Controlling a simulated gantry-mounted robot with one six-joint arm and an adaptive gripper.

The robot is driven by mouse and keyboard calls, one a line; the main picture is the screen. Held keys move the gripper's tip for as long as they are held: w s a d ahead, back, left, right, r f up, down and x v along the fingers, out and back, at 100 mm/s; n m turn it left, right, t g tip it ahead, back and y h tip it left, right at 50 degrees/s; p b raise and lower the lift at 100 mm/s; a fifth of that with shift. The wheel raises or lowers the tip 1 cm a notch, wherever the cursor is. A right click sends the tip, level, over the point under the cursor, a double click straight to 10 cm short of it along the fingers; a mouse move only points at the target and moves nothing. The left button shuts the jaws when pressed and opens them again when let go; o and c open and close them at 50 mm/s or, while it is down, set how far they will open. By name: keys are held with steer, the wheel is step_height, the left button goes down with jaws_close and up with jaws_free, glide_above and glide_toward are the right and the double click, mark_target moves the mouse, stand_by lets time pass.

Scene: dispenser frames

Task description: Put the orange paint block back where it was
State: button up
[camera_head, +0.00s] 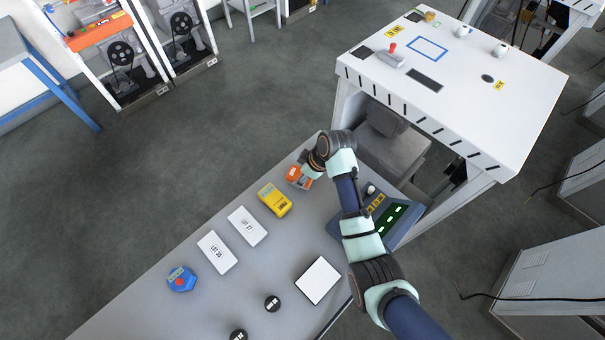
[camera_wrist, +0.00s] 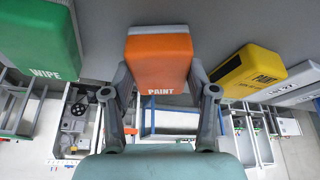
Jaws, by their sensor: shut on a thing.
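The orange paint block (camera_head: 293,174) is at the far end of the grey table, under my wrist in the head view. In the wrist view the orange block (camera_wrist: 159,62), marked PAINT, sits between the two fingers of my gripper (camera_wrist: 162,95). My gripper (camera_head: 303,177) is shut on it. I cannot tell whether the block touches the table or is held just above it.
A yellow block (camera_head: 275,200) stands close beside the orange one. A green WIPE block (camera_wrist: 42,52) is on its other side. White blocks (camera_head: 247,226) and a blue block with a red button (camera_head: 181,279) follow along the grey table (camera_head: 160,315).

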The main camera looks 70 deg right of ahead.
steer(key=shift+f, duration=0.1)
steer(key=o, duration=1.1)
steer(key=p+v, duration=0.2)
steer(key=v, duration=1)
